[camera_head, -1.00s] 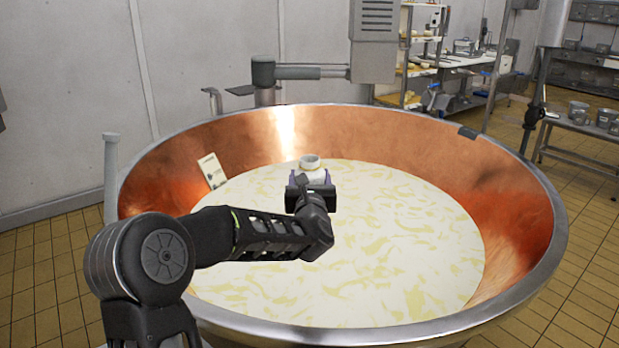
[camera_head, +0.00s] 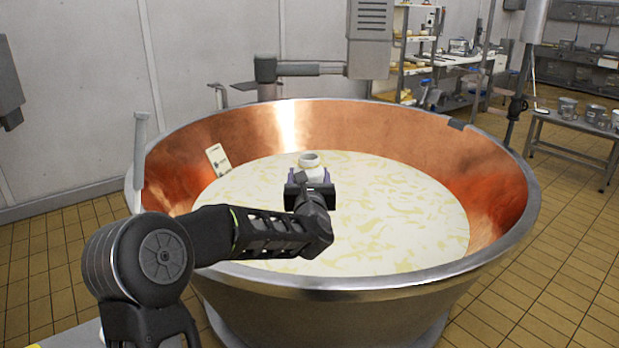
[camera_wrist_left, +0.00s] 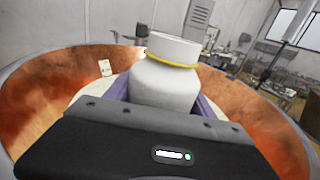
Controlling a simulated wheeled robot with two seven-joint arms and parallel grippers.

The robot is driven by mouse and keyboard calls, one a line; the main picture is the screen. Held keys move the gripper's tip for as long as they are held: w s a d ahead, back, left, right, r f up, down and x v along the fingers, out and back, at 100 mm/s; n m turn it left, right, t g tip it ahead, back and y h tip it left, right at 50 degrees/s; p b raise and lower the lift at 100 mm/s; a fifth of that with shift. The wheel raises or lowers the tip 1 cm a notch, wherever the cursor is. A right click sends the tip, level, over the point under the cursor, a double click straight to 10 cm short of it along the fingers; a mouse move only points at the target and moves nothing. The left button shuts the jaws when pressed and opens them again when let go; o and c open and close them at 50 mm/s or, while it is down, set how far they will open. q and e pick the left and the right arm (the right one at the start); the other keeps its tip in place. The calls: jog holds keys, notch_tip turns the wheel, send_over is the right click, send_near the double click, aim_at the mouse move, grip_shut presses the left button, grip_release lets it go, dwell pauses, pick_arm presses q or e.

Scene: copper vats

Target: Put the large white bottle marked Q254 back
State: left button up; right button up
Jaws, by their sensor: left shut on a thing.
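A white bottle (camera_head: 309,161) with a white cap is held by my left gripper (camera_head: 311,188) over the copper vat. In the left wrist view the bottle (camera_wrist_left: 165,84) stands upright between the purple-edged fingers, with a yellow ring under its cap. No marking is readable on the side that shows. My left gripper is shut on it; the gripper hides its lower part in the head view. My right gripper is not in view.
The large copper vat (camera_head: 355,118) with a metal rim holds pale, mottled liquid (camera_head: 390,215). A small label card (camera_head: 217,158) is on its inner left wall. A metal post (camera_head: 139,165) stands at its left. A bench with pots (camera_head: 566,107) is at right, with open tiled floor (camera_head: 570,240) before it.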

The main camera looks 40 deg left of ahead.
pick_arm(q)
jog(key=s+d+f+m+t+h, duration=0.1)
jog(key=d+f+m+h, duration=0.1)
jog(key=d+f, duration=0.4)
jog(key=s+d+f+m+t+h+p, duration=0.1)
jog(key=d+f+m+h, duration=0.2)
jog(key=d, duration=1)
jog(key=s+d+f+m+t+h, duration=0.1)
jog(key=d+f+m+h, duration=0.1)
jog(key=d+f+h, duration=0.3)
jog(key=shift+d+f+t+h, duration=0.3)
jog(key=shift+d+f+h, duration=0.1)
jog(key=shift+d+f, duration=1.9)
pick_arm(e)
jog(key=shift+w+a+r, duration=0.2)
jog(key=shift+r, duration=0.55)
pick_arm(q)
jog(key=shift+s+d+r, duration=0.1)
jog(key=shift+d+r, duration=0.15)
